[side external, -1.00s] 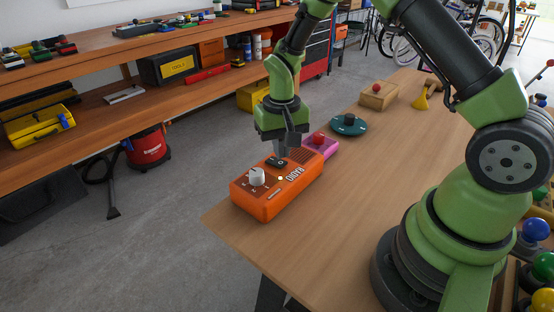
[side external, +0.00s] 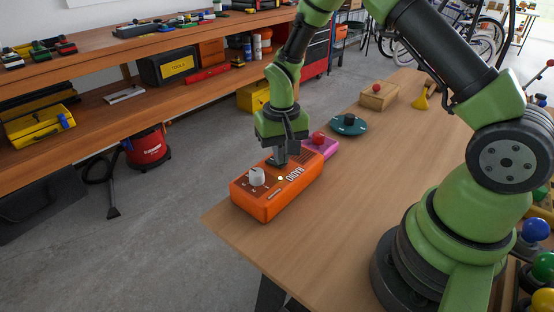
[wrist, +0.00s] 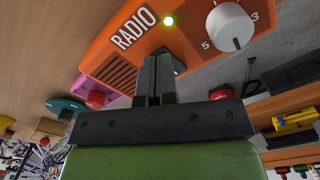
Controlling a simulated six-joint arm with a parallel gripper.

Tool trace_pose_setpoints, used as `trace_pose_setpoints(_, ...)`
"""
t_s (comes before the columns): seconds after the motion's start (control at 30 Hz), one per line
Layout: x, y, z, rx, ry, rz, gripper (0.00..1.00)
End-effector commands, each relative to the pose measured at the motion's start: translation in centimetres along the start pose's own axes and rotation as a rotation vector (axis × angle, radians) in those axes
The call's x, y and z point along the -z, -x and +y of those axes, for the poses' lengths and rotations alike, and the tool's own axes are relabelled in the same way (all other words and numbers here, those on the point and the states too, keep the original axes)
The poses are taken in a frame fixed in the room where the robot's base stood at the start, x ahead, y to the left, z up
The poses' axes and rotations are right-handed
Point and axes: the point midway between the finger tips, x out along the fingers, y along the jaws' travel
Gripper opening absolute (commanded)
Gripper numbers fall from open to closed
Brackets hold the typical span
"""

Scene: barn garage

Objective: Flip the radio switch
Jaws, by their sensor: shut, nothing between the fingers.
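The orange radio (side external: 262,205) lies at the near left end of the wooden table, with a white knob (side external: 257,177), a RADIO label and a small lit lamp (side external: 281,178).
The table's middle (side external: 400,150) is clear.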

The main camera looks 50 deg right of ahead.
Motion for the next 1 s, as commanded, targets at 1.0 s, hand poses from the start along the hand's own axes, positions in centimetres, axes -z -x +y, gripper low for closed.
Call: trace_pose_setpoints(1.0,0.0,4.0,0.0,0.001,0.001,0.002,0.00)
